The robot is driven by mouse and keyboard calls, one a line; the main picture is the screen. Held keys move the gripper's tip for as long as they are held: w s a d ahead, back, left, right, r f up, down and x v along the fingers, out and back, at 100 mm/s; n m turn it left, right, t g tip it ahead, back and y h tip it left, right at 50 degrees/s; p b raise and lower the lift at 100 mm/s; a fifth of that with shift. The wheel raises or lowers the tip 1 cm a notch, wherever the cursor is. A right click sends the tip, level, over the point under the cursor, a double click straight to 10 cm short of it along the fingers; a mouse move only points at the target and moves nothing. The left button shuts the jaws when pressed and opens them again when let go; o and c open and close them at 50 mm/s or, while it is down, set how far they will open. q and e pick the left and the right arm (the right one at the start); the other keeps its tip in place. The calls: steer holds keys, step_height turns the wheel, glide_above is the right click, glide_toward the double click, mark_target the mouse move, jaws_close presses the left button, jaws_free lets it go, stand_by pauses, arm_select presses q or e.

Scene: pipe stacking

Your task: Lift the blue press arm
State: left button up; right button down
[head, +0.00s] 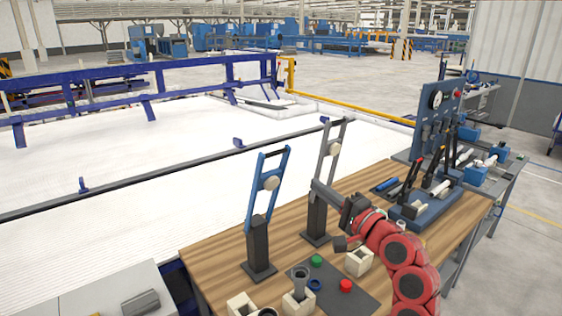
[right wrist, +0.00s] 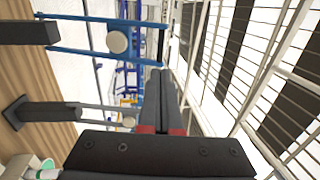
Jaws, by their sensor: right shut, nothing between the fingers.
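The blue press arm (head: 268,183) stands raised and slightly tilted on its dark post (head: 259,245), at the left of the wooden table. It has two side bars, a top crossbar and a pale round knob. In the right wrist view the blue press arm (right wrist: 92,21) lies across the upper left, its crossbar end close beyond my fingertips in the picture. My right gripper (head: 315,184) is shut and empty, pointing left in front of the grey press. It also shows in the right wrist view (right wrist: 160,74). I see no contact with the blue arm. My left gripper is not in view.
A grey press arm (head: 333,140) stands raised beside the blue one, close to my right gripper. A dark mat with a green button (head: 316,260) and a red button (head: 345,286) lies in front. A blue gauge panel (head: 437,115) stands at the right.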

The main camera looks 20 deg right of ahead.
steer(key=p+x, duration=0.5)
steer(key=x, duration=0.7)
steer(key=shift+w+a+r+p, duration=0.15)
steer(key=shift+w+p, duration=0.2)
steer(key=shift+w+a, duration=0.2)
steer(key=shift+w, duration=0.35)
steer(key=x, duration=0.3)
steer(key=r+b+x, duration=0.1)
steer(key=x, duration=0.1)
steer(key=shift+w+a+r, duration=0.1)
steer(key=shift+w, duration=0.15)
steer(key=shift+s+r, duration=0.15)
steer(key=shift+r, duration=0.35)
steer(key=shift+f, duration=0.1)
